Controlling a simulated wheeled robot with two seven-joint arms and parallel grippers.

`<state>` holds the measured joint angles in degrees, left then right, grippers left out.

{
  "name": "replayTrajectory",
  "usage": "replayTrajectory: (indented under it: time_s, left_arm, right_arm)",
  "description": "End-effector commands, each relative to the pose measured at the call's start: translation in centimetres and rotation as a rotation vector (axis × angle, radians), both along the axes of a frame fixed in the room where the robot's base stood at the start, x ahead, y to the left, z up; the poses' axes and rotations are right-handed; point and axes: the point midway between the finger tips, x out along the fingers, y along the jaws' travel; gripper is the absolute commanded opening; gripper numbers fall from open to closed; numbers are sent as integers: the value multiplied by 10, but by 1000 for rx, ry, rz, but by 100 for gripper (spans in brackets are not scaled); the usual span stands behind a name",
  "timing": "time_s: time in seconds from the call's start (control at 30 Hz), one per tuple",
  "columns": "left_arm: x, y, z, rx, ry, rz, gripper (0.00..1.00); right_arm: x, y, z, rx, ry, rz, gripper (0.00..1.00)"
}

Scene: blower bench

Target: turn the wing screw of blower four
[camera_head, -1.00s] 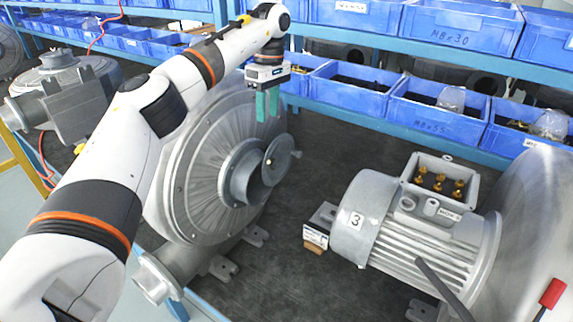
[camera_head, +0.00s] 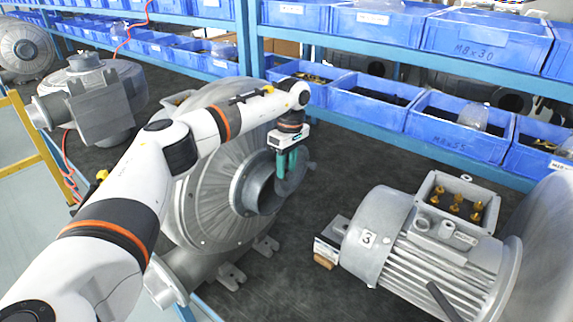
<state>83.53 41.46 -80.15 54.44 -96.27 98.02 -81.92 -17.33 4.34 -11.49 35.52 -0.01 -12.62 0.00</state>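The large grey blower (camera_head: 215,215) stands in the middle of the bench, with a short round outlet (camera_head: 262,198) facing right. A round grey flap (camera_head: 297,178) sits at the outlet's mouth. I cannot make out the wing screw; my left gripper covers part of the flap. No number four is readable on this blower. My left gripper (camera_head: 287,164) points down with its teal fingers at the flap's upper edge. The fingers are close together, and I cannot tell whether they touch or hold anything. My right gripper is out of view.
A grey motor marked 3 (camera_head: 430,250) lies at the right. Another blower (camera_head: 90,100) stands at the back left. Blue bins (camera_head: 372,105) line the shelf behind. The dark bench top (camera_head: 345,165) is clear between the flap and the bins.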

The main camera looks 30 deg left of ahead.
Motion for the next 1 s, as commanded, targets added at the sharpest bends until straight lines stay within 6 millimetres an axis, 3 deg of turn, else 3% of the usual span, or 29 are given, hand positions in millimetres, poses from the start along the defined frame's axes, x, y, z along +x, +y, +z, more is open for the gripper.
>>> replayTrajectory:
  time_s: [0.2, 0.47, 0.7, 1.0]
  left_arm:
    - [-2, 0, -16, 0, -1, 0, 36]
    - [-2, 0, -18, 0, -1, 0, 36]
    - [-2, 0, -18, 0, -2, 0, 0]
    - [-2, 0, -19, -2, -23, -2, 0]
  right_arm:
    - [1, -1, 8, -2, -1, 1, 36]
    - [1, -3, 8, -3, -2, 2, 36]
    - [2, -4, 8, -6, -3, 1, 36]
    - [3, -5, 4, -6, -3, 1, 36]
